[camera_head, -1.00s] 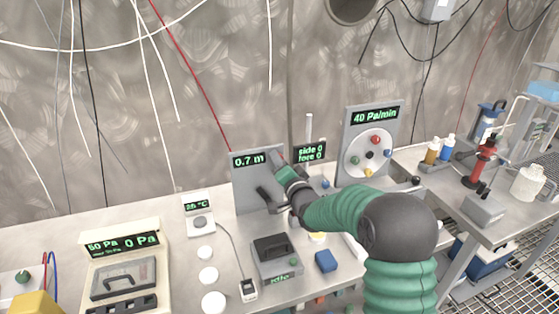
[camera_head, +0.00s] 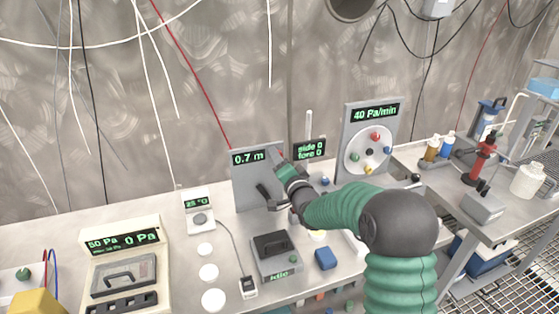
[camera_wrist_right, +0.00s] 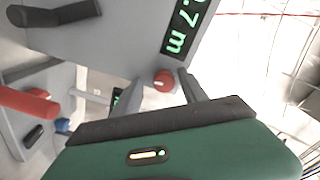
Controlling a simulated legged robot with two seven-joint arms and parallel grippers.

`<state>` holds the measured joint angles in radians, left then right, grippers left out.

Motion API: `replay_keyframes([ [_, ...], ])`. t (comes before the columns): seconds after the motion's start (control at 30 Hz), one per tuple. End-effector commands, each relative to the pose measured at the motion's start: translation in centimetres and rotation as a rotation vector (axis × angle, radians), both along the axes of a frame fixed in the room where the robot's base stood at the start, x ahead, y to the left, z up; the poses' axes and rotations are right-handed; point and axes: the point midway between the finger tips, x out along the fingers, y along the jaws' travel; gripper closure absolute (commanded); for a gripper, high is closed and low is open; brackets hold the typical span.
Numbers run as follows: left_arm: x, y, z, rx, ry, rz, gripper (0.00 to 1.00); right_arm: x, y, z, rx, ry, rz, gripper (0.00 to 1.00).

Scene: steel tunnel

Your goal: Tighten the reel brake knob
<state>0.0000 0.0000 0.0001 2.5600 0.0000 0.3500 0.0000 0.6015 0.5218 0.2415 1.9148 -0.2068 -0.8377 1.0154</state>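The grey reel panel (camera_head: 247,178) with the green "0.7 m" display (camera_head: 248,157) stands on the bench. In the right wrist view a small red knob (camera_wrist_right: 163,80) with a pale mark sits at the lower edge of this panel, below the display. My right gripper (camera_wrist_right: 163,84) is open, with one finger on each side of the knob and gaps showing; I cannot tell how deep the knob lies between them. In the head view my right gripper (camera_head: 279,166) is at the panel's right edge and mostly hides the knob. My left gripper is not in view.
A dark crank handle (camera_head: 266,195) juts from the panel, left of my right gripper. A "side 0 fore 0" display (camera_head: 310,148) and a dial panel (camera_head: 368,150) stand to the right. A grey box marked "Idle" (camera_head: 280,271) and a blue block (camera_head: 325,259) lie in front.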

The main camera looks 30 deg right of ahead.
Motion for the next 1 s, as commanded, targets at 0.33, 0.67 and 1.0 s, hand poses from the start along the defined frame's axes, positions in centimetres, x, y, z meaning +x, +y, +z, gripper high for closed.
replay_keyframes([
  [0.33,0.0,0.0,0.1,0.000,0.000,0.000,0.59,-2.0,0.5,0.3,-0.003,-0.004,0.000,0.50],
  [0.67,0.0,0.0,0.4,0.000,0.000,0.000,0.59,-11.2,2.6,0.2,-0.001,-0.002,-0.001,0.50],
  [1.0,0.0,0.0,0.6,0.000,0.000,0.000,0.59,-16.2,3.8,0.0,0.001,0.000,0.000,0.50],
])
